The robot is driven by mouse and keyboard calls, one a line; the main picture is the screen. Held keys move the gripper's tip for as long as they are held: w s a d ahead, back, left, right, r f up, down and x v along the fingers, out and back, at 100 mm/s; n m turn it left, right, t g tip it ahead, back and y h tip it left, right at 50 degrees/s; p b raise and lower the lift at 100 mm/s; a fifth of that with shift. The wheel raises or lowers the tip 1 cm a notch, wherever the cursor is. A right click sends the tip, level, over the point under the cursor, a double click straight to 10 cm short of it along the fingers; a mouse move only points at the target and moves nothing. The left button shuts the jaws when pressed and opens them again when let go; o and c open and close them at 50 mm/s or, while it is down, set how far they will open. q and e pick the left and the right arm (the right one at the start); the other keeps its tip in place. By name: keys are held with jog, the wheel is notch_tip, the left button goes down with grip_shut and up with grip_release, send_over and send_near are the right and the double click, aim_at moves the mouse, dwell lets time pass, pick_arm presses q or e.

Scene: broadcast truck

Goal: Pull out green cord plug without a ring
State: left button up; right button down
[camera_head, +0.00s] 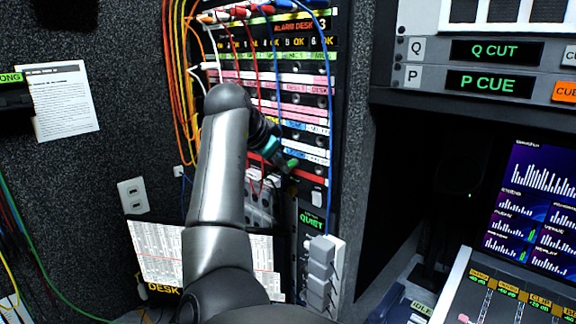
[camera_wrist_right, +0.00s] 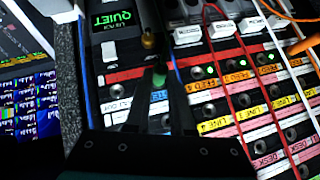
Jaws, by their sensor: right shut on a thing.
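My right arm reaches up to the patch panel in the head view, with the right gripper (camera_head: 287,168) at the panel's lower right. The gripper is shut on a green plug (camera_head: 293,163), of which only a small part shows. In the right wrist view the fingers of the right gripper (camera_wrist_right: 160,76) close in on the green plug (camera_wrist_right: 158,83). A small brass-coloured piece (camera_wrist_right: 148,41) shows just beyond the fingertips. I cannot tell whether the plug still sits in a socket, and no ring on it can be made out. My left gripper is out of view.
The patch panel (camera_head: 318,100) has rows of labelled sockets with red, orange, white and blue cords. A blue cord (camera_head: 331,150) hangs close to the right gripper. A grey switch box (camera_head: 320,270) sits below. A monitor (camera_head: 530,210) and mixing console (camera_head: 500,300) stand right.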

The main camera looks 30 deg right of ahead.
jog(key=shift+s+a+b, duration=0.25)
jog(key=shift+a, duration=0.45)
jog(key=shift+s+a+b, duration=0.2)
jog(key=shift+s+a, duration=0.05)
jog(key=shift+a, duration=0.45)
dwell(1.0)
jog(key=shift+a, duration=0.15)
jog(key=shift+s+a, duration=0.3)
jog(key=shift+a, duration=0.45)
jog(key=shift+s+a, duration=0.25)
jog(key=shift+a, duration=0.5)
jog(key=shift+a, duration=0.1)
jog(key=shift+s+a+p, duration=0.25)
jog(key=shift+s+a, duration=0.05)
jog(key=shift+a, duration=0.4)
jog(key=shift+s+a+p, duration=0.2)
jog(key=shift+s+a, duration=0.05)
jog(key=shift+a, duration=0.4)
jog(key=shift+a, duration=0.1)
